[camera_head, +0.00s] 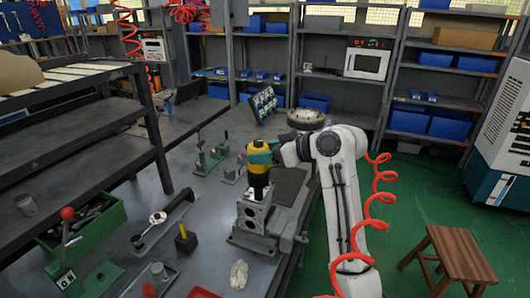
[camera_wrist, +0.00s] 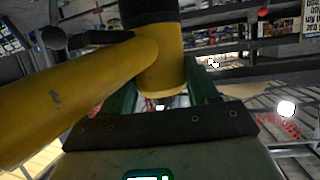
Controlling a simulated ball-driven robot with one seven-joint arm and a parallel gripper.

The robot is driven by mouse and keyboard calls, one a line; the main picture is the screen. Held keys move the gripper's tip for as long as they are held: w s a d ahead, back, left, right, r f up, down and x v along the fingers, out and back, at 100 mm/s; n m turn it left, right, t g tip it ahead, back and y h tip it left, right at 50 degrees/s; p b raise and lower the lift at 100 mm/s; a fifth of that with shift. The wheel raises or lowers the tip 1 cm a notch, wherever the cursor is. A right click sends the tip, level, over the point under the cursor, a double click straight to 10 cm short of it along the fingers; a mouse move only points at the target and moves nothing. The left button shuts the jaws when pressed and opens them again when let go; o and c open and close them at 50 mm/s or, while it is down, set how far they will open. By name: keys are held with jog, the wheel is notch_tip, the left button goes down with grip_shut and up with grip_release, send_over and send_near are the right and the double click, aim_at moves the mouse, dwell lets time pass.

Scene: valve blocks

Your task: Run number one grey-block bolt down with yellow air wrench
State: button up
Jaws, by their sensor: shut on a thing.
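The yellow air wrench (camera_head: 259,165) stands upright over the grey valve block (camera_head: 252,216) in the head view. My gripper (camera_head: 268,150) is shut on the wrench from the right side. The wrench's lower end is at the block's top; I cannot tell whether it touches a bolt. In the wrist view the wrench (camera_wrist: 165,62) fills the middle, with a yellow part reaching to the lower left and a black upper end. The green fingers of my gripper (camera_wrist: 163,88) lie on either side of it. The bolts are hidden or too small to tell.
The block sits on a grey fixture (camera_head: 252,242) near the bench's right edge. A black-and-yellow piece (camera_head: 186,238), a white cloth (camera_head: 239,274) and a green bin (camera_head: 90,222) lie to the left. A dark rack (camera_head: 268,103) of parts stands behind. A wooden stool (camera_head: 452,250) is at right.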

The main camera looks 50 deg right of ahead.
jog(key=shift+r, duration=0.3)
jog(key=shift+r+p, duration=0.5)
jog(key=shift+p, duration=0.1)
notch_tip(320, 180, up, 6)
jog(key=p, duration=0.4)
jog(key=shift+p, duration=0.4)
jog(key=shift+f, duration=0.2)
